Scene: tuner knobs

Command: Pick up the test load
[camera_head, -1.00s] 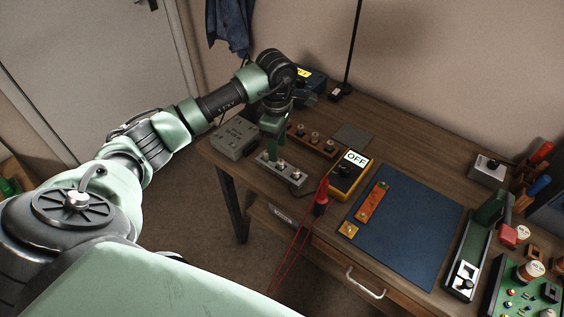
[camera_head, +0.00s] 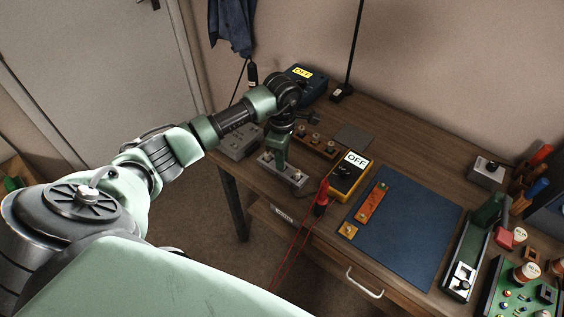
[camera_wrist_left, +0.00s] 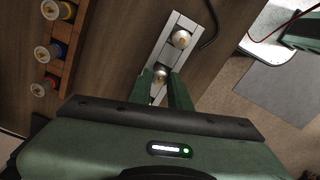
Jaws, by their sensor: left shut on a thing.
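A pale metal strip (camera_head: 270,170) with several round-topped pieces stands on the left of the workbench. My left gripper (camera_head: 278,166) points down over its middle and is shut on one round-topped piece (camera_wrist_left: 160,72), which I take to be the test load. In the left wrist view the two green fingers (camera_wrist_left: 166,84) stand on either side of this piece. I cannot tell whether it is clear of the strip. Another round-topped piece (camera_wrist_left: 181,38) stands beyond the fingers on the strip. My right gripper is not in view.
A brown rack (camera_head: 318,145) with several capped pieces lies just behind. A grey box (camera_head: 237,142) is to the left. A yellow meter (camera_head: 348,178) with red leads is to the right, beside a blue mat (camera_head: 405,225). The mat's middle is mostly clear.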

